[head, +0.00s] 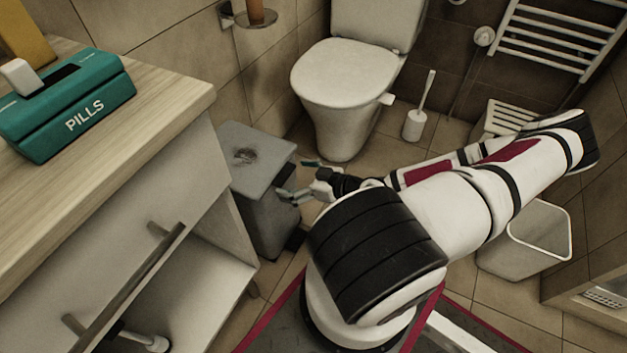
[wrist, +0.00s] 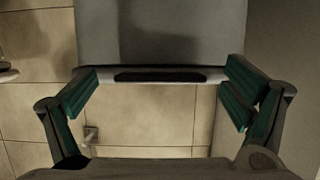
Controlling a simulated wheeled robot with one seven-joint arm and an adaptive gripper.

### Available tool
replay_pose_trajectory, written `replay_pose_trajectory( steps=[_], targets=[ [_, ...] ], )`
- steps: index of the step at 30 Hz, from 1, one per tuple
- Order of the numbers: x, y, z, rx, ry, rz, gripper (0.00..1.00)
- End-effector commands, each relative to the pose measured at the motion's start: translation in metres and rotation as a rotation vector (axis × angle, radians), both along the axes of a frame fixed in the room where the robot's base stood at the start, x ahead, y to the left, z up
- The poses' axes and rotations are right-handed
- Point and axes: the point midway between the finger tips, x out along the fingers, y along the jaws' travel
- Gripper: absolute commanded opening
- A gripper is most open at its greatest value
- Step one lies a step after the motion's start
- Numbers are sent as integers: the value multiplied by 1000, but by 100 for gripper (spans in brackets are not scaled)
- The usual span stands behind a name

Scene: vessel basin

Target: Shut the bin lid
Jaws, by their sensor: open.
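A grey bin (head: 268,215) stands on the floor between the wooden-topped cabinet and the toilet. Its grey lid (head: 258,142) is on top, with a dark smudge or reflection on it; I cannot tell whether it is fully down. My gripper (head: 299,180) is open and empty at the bin's right side, close to the lid's edge. In the wrist view, a grey panel of the bin (wrist: 160,32) fills the top, with a black strip along its lower edge. It lies ahead of and between the open fingers (wrist: 160,94); contact cannot be told.
The cabinet (head: 165,130) stands close on the bin's left, with a teal pill box (head: 70,105) on top. The toilet (head: 345,85) and a toilet brush (head: 416,122) are behind. An open pale basket (head: 525,240) stands at right. Some tiled floor is clear near the bin.

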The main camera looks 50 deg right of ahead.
Motion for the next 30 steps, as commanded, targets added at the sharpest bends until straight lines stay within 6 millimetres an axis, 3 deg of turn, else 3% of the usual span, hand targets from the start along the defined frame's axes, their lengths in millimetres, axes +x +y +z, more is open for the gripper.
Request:
replay_pose_trajectory(
  steps=[9, 15, 21, 30],
  targets=[
    [-56, -12, 20, -5, 7, -1, 95],
    [-81, -16, 29, -2, 7, -1, 95],
    [-93, -18, 33, 0, 6, 0, 95],
    [-95, -19, 34, 0, 4, 0, 95]
  ],
)
